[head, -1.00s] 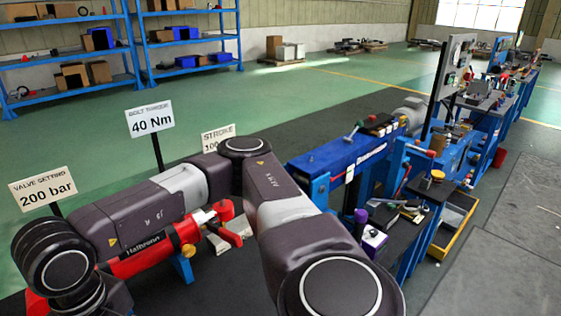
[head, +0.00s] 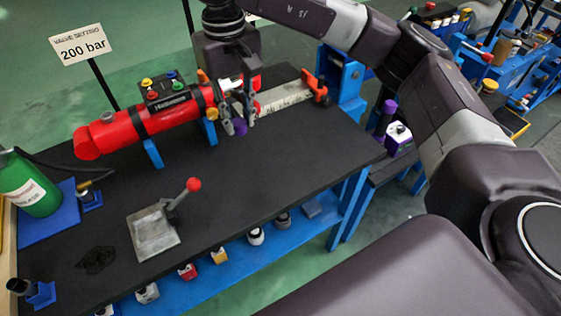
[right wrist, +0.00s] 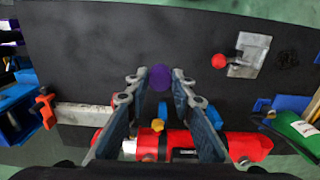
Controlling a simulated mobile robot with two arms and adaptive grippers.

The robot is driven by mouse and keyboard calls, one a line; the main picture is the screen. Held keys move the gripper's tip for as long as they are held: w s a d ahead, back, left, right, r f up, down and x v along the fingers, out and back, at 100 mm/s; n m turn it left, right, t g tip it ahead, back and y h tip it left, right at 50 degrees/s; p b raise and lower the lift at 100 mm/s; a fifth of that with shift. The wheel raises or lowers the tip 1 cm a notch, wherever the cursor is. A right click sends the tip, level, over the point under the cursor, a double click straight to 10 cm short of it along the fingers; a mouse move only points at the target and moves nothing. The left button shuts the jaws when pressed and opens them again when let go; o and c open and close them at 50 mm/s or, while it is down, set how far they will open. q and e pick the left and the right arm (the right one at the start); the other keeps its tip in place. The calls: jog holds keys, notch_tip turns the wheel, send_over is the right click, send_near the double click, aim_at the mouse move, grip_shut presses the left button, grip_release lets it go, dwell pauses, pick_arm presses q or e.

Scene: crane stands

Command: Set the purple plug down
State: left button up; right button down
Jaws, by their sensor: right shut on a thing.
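The purple plug (head: 240,127) is between the fingertips of my right gripper (head: 239,120), which points down over the black bench top (head: 290,150). In the right wrist view the round purple end of the plug (right wrist: 160,77) shows between the two fingertips of the gripper (right wrist: 154,80). I cannot tell whether the plug touches the bench. The gripper is just in front of the red cylinder (head: 110,137), near its right end. My left gripper is not in view.
A plate with a red-knobbed lever (head: 155,232) stands front left of the plug. A green bottle (head: 28,185) is at the far left. A pale bar (head: 285,97) with orange clamps lies right of the cylinder. The bench right of the lever is bare.

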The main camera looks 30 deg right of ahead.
jog(key=shift+w+a+r, duration=0.35)
jog(key=shift+w+r, duration=0.15)
jog(key=shift+w+a, duration=0.1)
notch_tip(320, 180, down, 16)
jog(key=shift+r+p, duration=0.25)
jog(key=shift+p, duration=0.6)
notch_tip(320, 180, down, 3)
jog(key=shift+f+p, duration=0.15)
jog(key=shift+p, duration=0.2)
jog(key=shift+f, duration=0.3)
jog(key=shift+f, duration=0.1)
